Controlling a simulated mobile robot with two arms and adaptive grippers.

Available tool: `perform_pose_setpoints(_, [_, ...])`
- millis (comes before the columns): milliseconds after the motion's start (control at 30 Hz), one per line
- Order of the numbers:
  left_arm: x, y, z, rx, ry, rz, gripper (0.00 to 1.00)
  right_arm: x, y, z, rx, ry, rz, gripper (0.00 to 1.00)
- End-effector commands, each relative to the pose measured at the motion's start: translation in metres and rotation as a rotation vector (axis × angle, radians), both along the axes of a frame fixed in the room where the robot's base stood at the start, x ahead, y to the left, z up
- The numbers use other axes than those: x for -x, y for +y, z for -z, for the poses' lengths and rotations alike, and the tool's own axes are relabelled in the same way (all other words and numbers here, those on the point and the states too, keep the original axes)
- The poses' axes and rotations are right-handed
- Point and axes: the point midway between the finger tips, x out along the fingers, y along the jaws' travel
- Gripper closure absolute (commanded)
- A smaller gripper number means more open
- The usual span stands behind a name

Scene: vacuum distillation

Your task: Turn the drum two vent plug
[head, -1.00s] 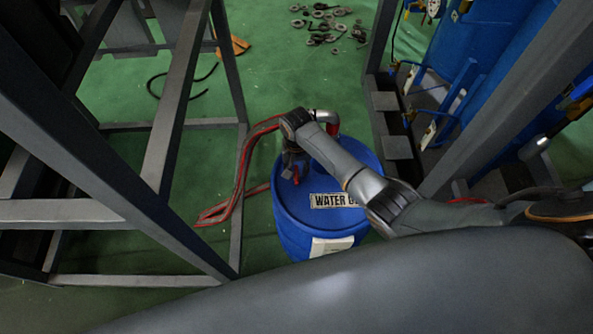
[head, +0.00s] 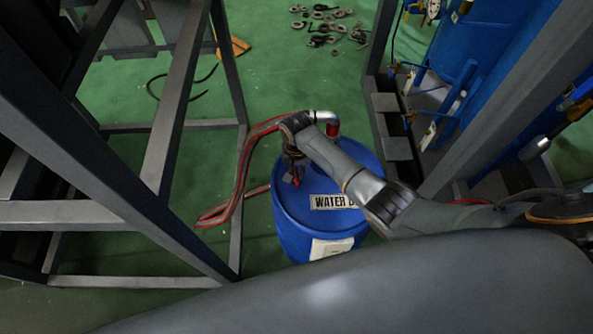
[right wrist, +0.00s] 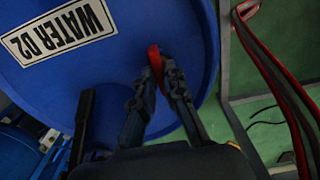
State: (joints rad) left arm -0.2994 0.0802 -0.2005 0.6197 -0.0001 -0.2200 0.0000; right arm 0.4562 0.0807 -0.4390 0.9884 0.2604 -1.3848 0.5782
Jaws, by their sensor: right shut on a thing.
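The blue drum (head: 292,222) stands upright on the floor, with a label (head: 330,202) on its lid that is partly behind my right arm. In the right wrist view the same label (right wrist: 58,33) reads WATER 02. The red vent plug (right wrist: 155,58) stands on the drum lid near the rim. My right gripper (right wrist: 160,68) is over the lid with its fingertips shut on the red plug. In the head view my right gripper (head: 294,178) shows small at the left part of the lid and mostly hides the plug. My left gripper is not in view.
A grey steel frame (head: 168,150) stands left of the drum, and another frame post (head: 490,105) with blue equipment (head: 480,50) stands right. A red hose (head: 238,185) lies beside the drum. Loose rings and parts (head: 325,22) lie on the green floor behind.

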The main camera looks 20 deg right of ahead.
Motion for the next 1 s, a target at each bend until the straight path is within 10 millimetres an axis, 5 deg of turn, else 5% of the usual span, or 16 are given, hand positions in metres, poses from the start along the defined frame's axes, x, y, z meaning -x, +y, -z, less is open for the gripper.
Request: perform_pose_setpoints(1000, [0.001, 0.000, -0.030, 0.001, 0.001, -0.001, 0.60, 0.000, 0.000, -0.001, 0.001, 0.000, -0.828, 1.00])
